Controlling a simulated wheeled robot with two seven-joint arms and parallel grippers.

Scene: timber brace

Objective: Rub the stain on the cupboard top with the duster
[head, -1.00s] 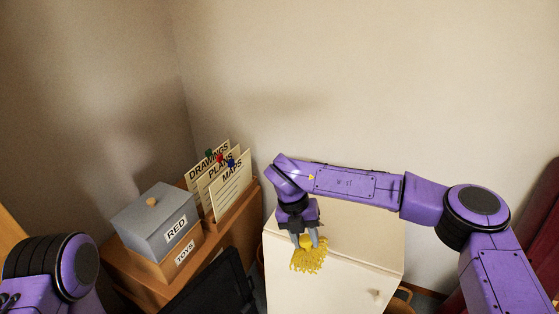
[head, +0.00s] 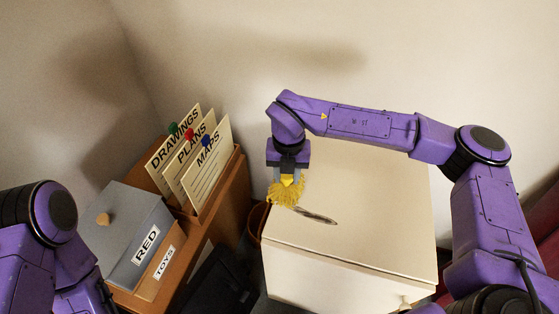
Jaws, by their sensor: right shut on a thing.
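The yellow duster (head: 286,192) is held in my right gripper (head: 287,176), which is shut on it and points down. The duster is at the far left part of the cream cupboard top (head: 375,205). I cannot tell whether its strands touch the surface. The stain (head: 316,215) is a dark, narrow streak on the cupboard top, just right of and nearer than the duster. Its left end lies close to the duster's strands. My left arm shows at the lower left, but its gripper is out of view.
Left of the cupboard stands a wooden unit (head: 232,205) with upright cards marked DRAWINGS, PLANS and MAPS (head: 206,168). A grey box labelled RED (head: 125,225) sits there above a TOYS label (head: 164,262). The right part of the cupboard top is clear.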

